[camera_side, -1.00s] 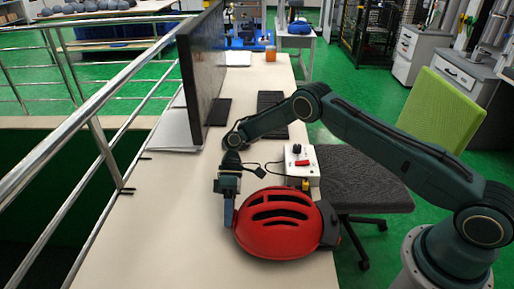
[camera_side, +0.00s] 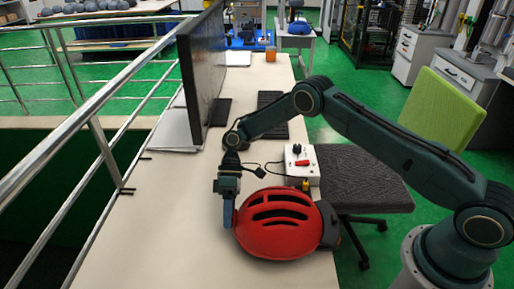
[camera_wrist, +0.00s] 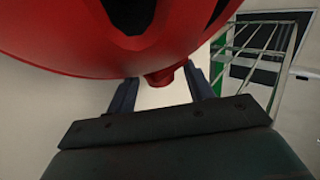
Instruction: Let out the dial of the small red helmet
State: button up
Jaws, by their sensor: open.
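The red helmet (camera_side: 278,222) with dark vents sits on the near end of the white desk in the side view. It fills the top of the wrist view (camera_wrist: 130,45). A small red knob-like part, seemingly the dial (camera_wrist: 163,76), sticks out under the helmet's rim in the wrist view. My gripper (camera_side: 228,215) points down at the helmet's left side. In the wrist view my gripper (camera_wrist: 158,92) is open, one finger on each side of the dial with gaps showing. I cannot tell whether the fingers reach its full depth. The dial is hidden in the side view.
A white control box (camera_side: 300,165) with a black knob and red switch stands behind the helmet. A monitor (camera_side: 202,72) and keyboard (camera_side: 271,112) are farther back. A metal railing (camera_side: 95,125) runs along the left. The desk (camera_side: 150,235) left of the helmet is clear.

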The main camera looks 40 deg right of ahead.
jog(key=shift+s+a+r+t+h, duration=0.1)
jog(key=shift+t+h, duration=0.45)
jog(key=shift+s+a+r+t+h, duration=0.1)
jog(key=shift+t+h, duration=0.45)
jog(key=shift+t+h, duration=0.4)
jog(key=shift+s+a+r+t+h, duration=0.1)
jog(key=shift+s+a+t+h, duration=0.05)
jog(key=shift+t+h, duration=0.7)
jog(key=shift+s+a+t+h, duration=0.1)
jog(key=shift+a+t+h, duration=0.05)
jog(key=shift+t+h, duration=0.7)
notch_tip(320, 180, up, 14)
jog(key=s+d+r+m+t, duration=0.1)
jog(key=s+d+r, duration=0.2)
jog(key=r, duration=0.3)
jog(key=s+d+r+m+t, duration=0.1)
jog(key=s+d+r+m, duration=0.1)
jog(key=s+d+r, duration=0.2)
jog(key=shift+s+d+r+t, duration=0.3)
jog(key=shift+d+r, duration=0.7)
jog(key=shift+r, duration=0.55)
